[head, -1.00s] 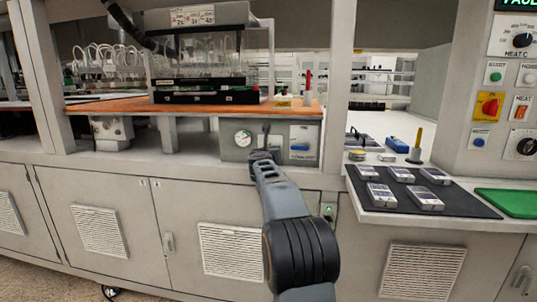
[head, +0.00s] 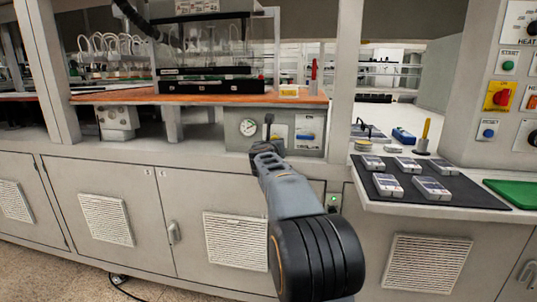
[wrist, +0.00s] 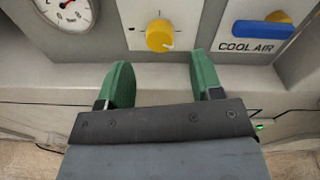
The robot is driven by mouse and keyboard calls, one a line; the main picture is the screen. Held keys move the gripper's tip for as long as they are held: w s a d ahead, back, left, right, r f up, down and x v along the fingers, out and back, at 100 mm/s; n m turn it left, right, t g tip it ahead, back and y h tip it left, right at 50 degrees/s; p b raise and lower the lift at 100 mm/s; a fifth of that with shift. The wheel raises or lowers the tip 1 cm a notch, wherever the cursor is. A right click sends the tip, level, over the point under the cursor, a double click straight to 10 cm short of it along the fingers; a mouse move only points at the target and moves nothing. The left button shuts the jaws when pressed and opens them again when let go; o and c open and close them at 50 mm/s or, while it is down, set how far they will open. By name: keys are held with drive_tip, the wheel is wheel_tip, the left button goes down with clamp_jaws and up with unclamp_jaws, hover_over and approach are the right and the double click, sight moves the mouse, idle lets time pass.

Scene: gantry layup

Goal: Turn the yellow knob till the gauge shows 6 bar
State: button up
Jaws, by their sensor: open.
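The yellow knob (wrist: 160,35) sits on a white plate on the grey panel in the wrist view, just beyond and between my green fingertips. My gripper (wrist: 162,80) is open and empty, with its fingers apart and not touching the knob. The round white gauge (wrist: 68,10) is at the top left of the wrist view, partly cut off; its needle reading cannot be made out. The gauge also shows small in the head view (head: 248,127). There my arm hides the knob.
A blue lever (wrist: 263,30) labelled COOL AIR is right of the knob, close to my right finger. The orange work surface (head: 110,97) overhangs the panel. A dark mat (head: 470,198) with several grey devices lies on the right-hand counter.

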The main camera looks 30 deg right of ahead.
drive_tip(key=v, duration=0.8)
drive_tip(key=shift+s+a, duration=0.3)
drive_tip(key=shift+a, duration=0.05)
drive_tip(key=s+a+r+n+y+p, duration=0.3)
drive_tip(key=a+n+y+p, duration=0.3)
drive_tip(key=a+n+p, duration=0.55)
drive_tip(key=s+a+r+n+y+p, duration=0.35)
drive_tip(key=a+n+y+p, duration=0.35)
drive_tip(key=n, duration=0.7)
drive_tip(key=s+a+f+n+g+h+p, duration=0.1)
drive_tip(key=s+n+g+p, duration=0.3)
drive_tip(key=s+n, duration=0.4)
drive_tip(key=s+a+f+n+g+p, duration=0.2)
drive_tip(key=s+n+g+p, duration=0.3)
drive_tip(key=s+n, duration=0.4)
drive_tip(key=shift+s+a+f+h+p, duration=0.25)
drive_tip(key=shift+a+h+p, duration=0.15)
drive_tip(key=shift+a+p, duration=0.1)
drive_tip(key=shift+r, duration=0.1)
drive_tip(key=shift+c, duration=0.3)
